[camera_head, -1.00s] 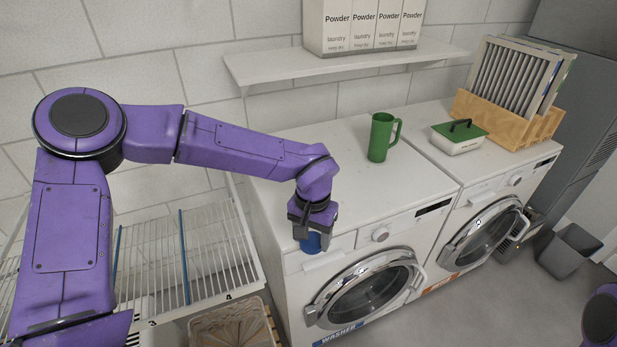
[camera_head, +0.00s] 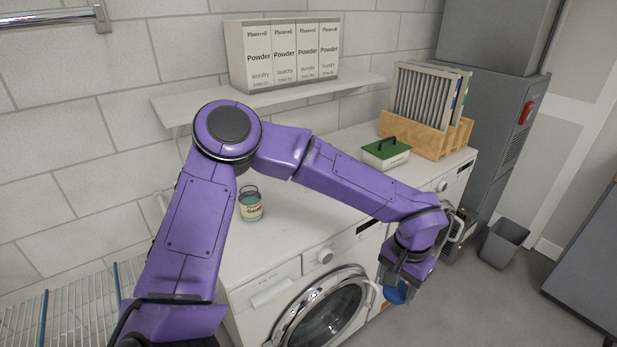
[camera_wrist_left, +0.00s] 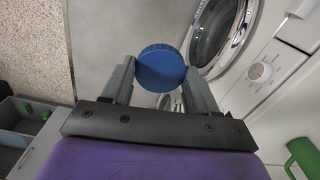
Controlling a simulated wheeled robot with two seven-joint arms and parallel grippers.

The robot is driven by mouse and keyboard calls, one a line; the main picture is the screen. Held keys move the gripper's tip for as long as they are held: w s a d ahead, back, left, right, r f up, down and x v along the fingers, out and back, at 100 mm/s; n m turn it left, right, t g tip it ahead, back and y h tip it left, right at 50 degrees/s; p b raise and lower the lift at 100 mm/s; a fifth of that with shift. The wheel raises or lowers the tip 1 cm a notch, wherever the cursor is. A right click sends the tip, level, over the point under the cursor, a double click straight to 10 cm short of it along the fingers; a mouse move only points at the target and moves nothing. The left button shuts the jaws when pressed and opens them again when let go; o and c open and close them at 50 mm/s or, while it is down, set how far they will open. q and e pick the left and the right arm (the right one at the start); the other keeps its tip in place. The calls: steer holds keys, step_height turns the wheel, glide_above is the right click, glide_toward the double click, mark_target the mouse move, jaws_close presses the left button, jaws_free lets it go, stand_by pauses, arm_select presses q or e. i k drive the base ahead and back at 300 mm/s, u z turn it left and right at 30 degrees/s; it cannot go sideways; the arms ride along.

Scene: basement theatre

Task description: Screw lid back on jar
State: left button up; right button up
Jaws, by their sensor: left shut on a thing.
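The blue lid (camera_head: 395,295) is held in my left gripper (camera_head: 404,283), out past the front edge of the machine tops and above the floor side. In the wrist view the round, ridged lid (camera_wrist_left: 161,68) sits between the two fingertips. The glass jar (camera_head: 250,205) stands upright on the left machine's top, with teal contents, a label and no lid on it. It is well to the left of the gripper, close beside my upper arm in the picture. My right gripper is not in view.
A green-lidded box (camera_head: 386,153) and a wooden rack of filters (camera_head: 420,133) stand at the back right. A shelf (camera_head: 270,98) holds powder boxes (camera_head: 285,55). A green mug (camera_wrist_left: 303,157) shows in the wrist view. A grey bin (camera_head: 503,244) stands on the floor.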

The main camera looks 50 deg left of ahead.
mark_target(249, 201)
steer(key=z, duration=0.1)
steer(key=i, duration=1.15)
steer(key=u, duration=2.9)
